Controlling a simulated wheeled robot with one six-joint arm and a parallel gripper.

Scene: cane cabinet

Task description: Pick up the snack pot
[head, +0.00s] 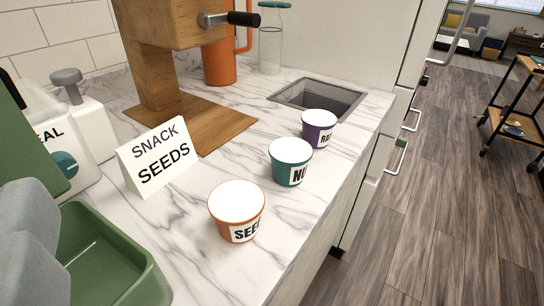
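Three small pots with white lids stand upright in a row on the marble counter. The nearest is an orange pot (237,212) with a label that reads "SEE", the rest turned out of sight. Behind it is a teal pot (290,162) with a label starting "NU". The farthest is a purple pot (319,129) with a label starting "RA". The pots stand apart from one another. A white folded card (160,157) to the left of the pots reads "SNACK SEEDS". I do not see my gripper, and nothing is touching the pots.
A green tub (105,262) with grey rounded shapes (25,240) beside or in it fills the lower left. A wooden machine (165,60), orange jug (219,63) and glass bottle (270,45) stand behind. A sunken metal basin (315,95) lies beyond the pots. The counter edge drops off right.

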